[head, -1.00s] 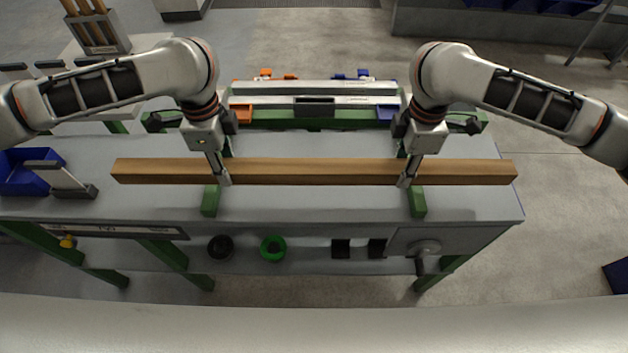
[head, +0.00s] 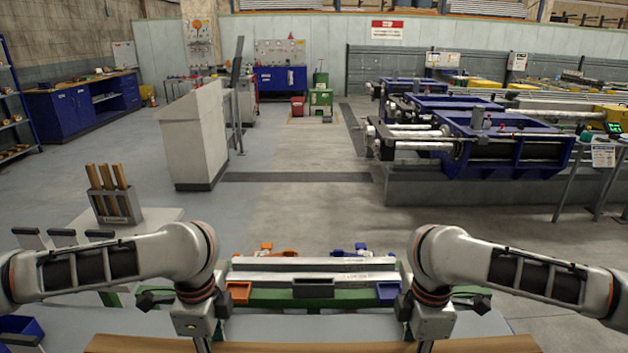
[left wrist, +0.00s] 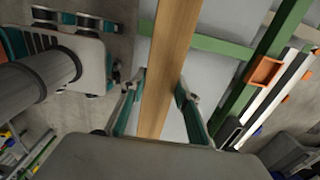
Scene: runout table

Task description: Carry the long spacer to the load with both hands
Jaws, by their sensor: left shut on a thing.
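The long wooden spacer (head: 310,348) lies across the bottom edge of the head view, mostly cut off. My left gripper (head: 203,343) is on its left part; its tips are out of the head view. In the left wrist view the spacer (left wrist: 172,45) runs between the two fingers of the left gripper (left wrist: 160,88), which is shut on it. My right gripper (head: 426,344) is over the right part of the spacer, its fingertips cut off by the frame. I cannot tell which thing is the load.
Beyond the spacer, pale bars (head: 315,265) lie on a green frame, with an orange bin (head: 239,291) and a blue bin (head: 388,291) in front. A block with wooden handles (head: 114,208) stands left. Blue machines (head: 510,140) stand far right. Open floor (head: 290,215) lies ahead.

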